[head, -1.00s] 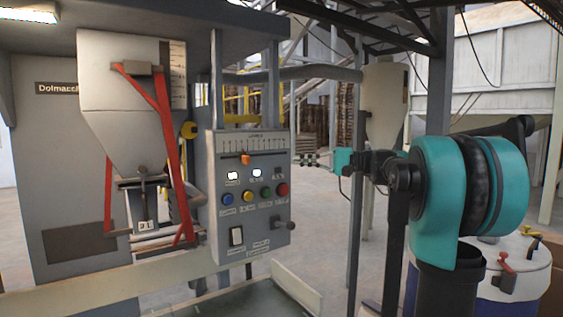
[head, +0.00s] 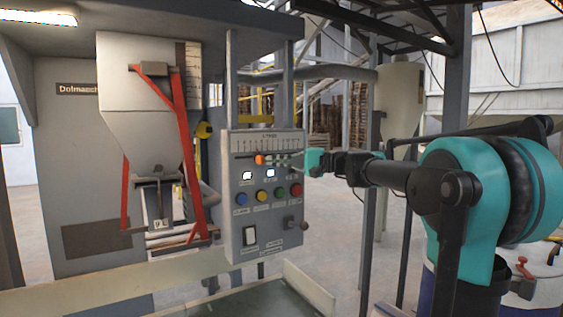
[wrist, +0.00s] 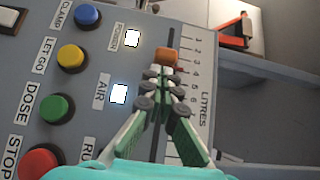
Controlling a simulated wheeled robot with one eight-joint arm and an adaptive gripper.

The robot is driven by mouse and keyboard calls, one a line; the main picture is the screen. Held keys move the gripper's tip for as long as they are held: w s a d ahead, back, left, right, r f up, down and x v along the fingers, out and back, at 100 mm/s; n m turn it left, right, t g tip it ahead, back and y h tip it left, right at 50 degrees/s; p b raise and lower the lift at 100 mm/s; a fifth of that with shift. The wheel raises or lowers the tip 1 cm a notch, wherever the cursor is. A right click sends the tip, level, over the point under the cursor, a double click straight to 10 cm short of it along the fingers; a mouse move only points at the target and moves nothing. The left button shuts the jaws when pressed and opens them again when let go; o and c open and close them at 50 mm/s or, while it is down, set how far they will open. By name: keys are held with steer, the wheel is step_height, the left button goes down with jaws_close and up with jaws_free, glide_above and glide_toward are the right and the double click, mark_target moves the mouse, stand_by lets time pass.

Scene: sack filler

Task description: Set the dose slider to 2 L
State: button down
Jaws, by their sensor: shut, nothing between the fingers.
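The grey control panel (head: 232,215) has a litre scale and a slot along its top. The orange dose slider knob (head: 260,160) stands left of the scale's middle in the head view. In the wrist view the knob (wrist: 166,56) is near the 2 and 3 marks, but the angle hides its exact reading. My gripper (wrist: 160,72) is shut and empty, its fingertips just on the higher-number side of the knob, over the slot. Whether they touch the knob cannot be told. My gripper also shows right of the knob in the head view (head: 276,163).
Below the slider are two lit indicators and several coloured buttons, including blue (wrist: 88,16), yellow (wrist: 72,57), green (wrist: 57,108) and red (wrist: 39,163). A white rocker switch (head: 250,236) and a protruding knob (head: 296,224) are lower. A hopper with red arms (head: 150,95) stands left.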

mark_target(262, 161)
steer(key=shift+a, duration=0.1)
steer(key=s+a, duration=0.2)
steer(key=a, duration=0.1)
steer(key=shift+s+a, duration=0.1)
steer(key=shift+s, duration=0.1)
stand_by(0.4)
steer(key=s+d, duration=0.2)
steer(key=d, duration=1)
steer(key=s+d+f+h, duration=0.1)
steer(key=s+f+h, duration=0.2)
steer(key=f, duration=0.7)
steer(key=s+d+f+h, duration=0.1)
steer(key=s+f+h, duration=0.2)
steer(key=f, duration=0.7)
steer(key=s+f+h, duration=0.3)
steer(key=s+f, duration=0.1)
steer(key=f, duration=0.6)
steer(key=s+d+f+n+h, duration=0.1)
steer(key=s+d+f+h, duration=0.3)
steer(key=f, duration=0.6)
steer(key=s+d+f+n+h, duration=0.1)
steer(key=s+d+f+h, duration=0.3)
steer(key=s+d+f, duration=0.5)
steer(key=shift+d+f+t+h, duration=0.3)
steer(key=shift+d+f+t, duration=0.1)
steer(key=shift+d+f, duration=0.45)
